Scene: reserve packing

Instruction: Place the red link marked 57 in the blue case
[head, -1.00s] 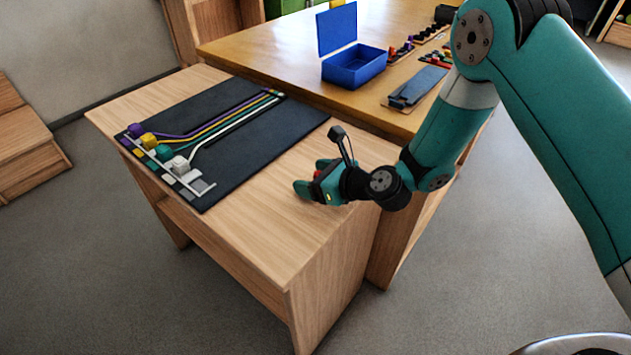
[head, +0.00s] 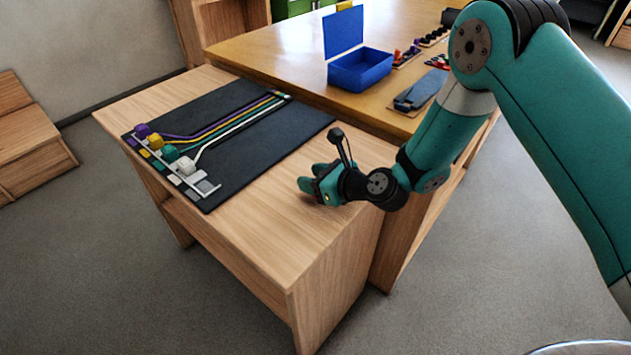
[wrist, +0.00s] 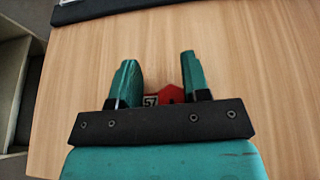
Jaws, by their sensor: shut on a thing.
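The red link marked 57 (wrist: 171,95) shows in the wrist view between the fingers of my gripper (wrist: 160,75). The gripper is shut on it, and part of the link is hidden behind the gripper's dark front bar. In the head view my gripper (head: 309,184) is over the near right part of the light wooden table, and the link is hidden there. The blue case (head: 361,72) stands with its lid up on the yellow-brown table behind, farther off than my gripper.
A dark mat (head: 240,140) with coloured lines and several coloured blocks lies on the light wooden table (head: 262,225). Beside the case on the other table (head: 290,65) are a blue-grey item (head: 420,92) and several small red and dark pieces (head: 405,55).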

